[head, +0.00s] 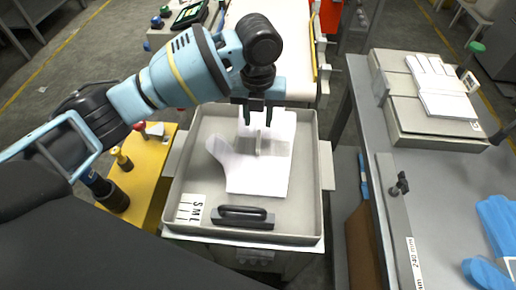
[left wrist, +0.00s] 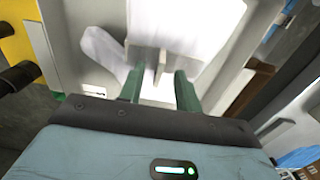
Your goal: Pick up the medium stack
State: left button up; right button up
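A white glove-shaped film stack (head: 262,178) lies in a grey tray (head: 326,200), with a grey upright tab (head: 271,147) near its far end. No size mark is readable on the stack. My left gripper (head: 257,120) is over the far end of the stack, pointing down. In the left wrist view my left gripper (left wrist: 159,90) has its green fingers apart, with the grey tab (left wrist: 150,58) in front of and between them; contact cannot be told. The white stack (left wrist: 190,25) shows beyond. My right gripper is not seen.
A card marked S M L (head: 190,207) and a dark-handled block (head: 243,217) lie at the tray's near side. Another white glove shape (head: 440,88) lies on a beige box (head: 400,110) on the right table. Blue items (head: 497,225) lie at the right edge.

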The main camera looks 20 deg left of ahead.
aim_at(259, 131)
pick_arm(q)
notch_tip(259, 131, down, 5)
jog(key=shift+d+f+b, duration=0.1)
jog(key=shift+d+b, duration=0.05)
jog(key=shift+b, duration=0.25)
jog(key=shift+c, duration=0.4)
grip_shut()
